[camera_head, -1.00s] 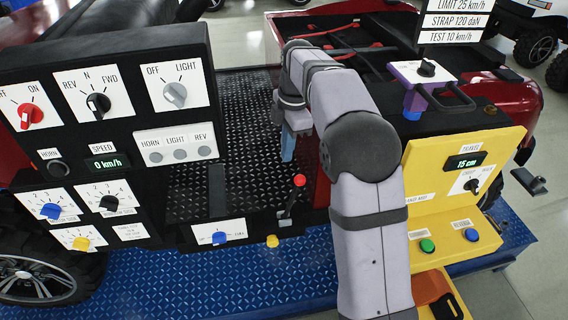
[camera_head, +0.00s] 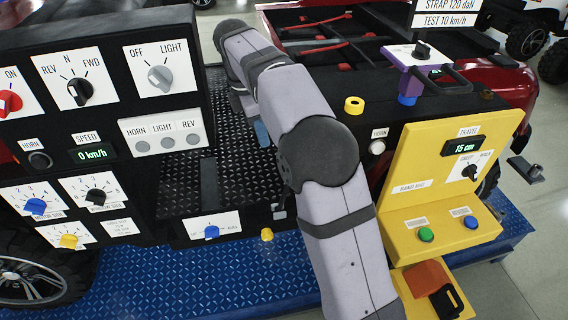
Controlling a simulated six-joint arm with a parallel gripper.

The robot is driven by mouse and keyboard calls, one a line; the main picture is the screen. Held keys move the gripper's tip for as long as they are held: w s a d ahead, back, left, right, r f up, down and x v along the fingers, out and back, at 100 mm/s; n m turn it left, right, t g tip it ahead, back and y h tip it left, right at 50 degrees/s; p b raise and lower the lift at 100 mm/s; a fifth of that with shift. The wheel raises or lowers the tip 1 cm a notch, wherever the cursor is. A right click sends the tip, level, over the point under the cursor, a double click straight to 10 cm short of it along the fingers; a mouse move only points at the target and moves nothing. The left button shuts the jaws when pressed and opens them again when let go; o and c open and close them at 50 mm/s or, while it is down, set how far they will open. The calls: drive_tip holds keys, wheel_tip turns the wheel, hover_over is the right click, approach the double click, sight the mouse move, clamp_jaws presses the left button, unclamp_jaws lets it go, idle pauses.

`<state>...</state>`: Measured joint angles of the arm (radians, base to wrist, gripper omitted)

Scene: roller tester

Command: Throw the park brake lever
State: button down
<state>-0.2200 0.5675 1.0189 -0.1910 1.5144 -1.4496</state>
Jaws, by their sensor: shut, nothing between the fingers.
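The lever with a red knob, which showed beside the dark floor plate a second ago, is now hidden behind my arm. Only a small grey piece (camera_head: 279,212) shows near its place, and I cannot tell if it is part of the lever. No park brake label is readable. My gripper (camera_head: 262,134) is shut and empty, with blue fingertips pointing down above the dark tread plate. Its upper part is partly covered by my arm. I see no contact with any control.
A black panel with knobs (camera_head: 78,92) and a speed display reading 0 km/h (camera_head: 92,154) stands left. A small plate with a blue knob (camera_head: 212,231) lies low in the middle. A yellow panel (camera_head: 430,200) with green and blue buttons stands right of my arm.

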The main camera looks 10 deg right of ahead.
drive_tip(key=w+d+f+m+p, duration=0.1)
drive_tip(key=d+f+p, duration=0.2)
drive_tip(key=f, duration=0.8)
drive_tip(key=shift+d+f+p, duration=0.3)
drive_tip(key=shift+d+p, duration=0.05)
drive_tip(key=shift+d, duration=0.8)
drive_tip(key=d+f, duration=0.1)
drive_tip(key=d, duration=0.6)
drive_tip(key=shift+d+f+p, duration=0.2)
drive_tip(key=shift+f+p, duration=0.15)
drive_tip(key=shift+p, duration=0.05)
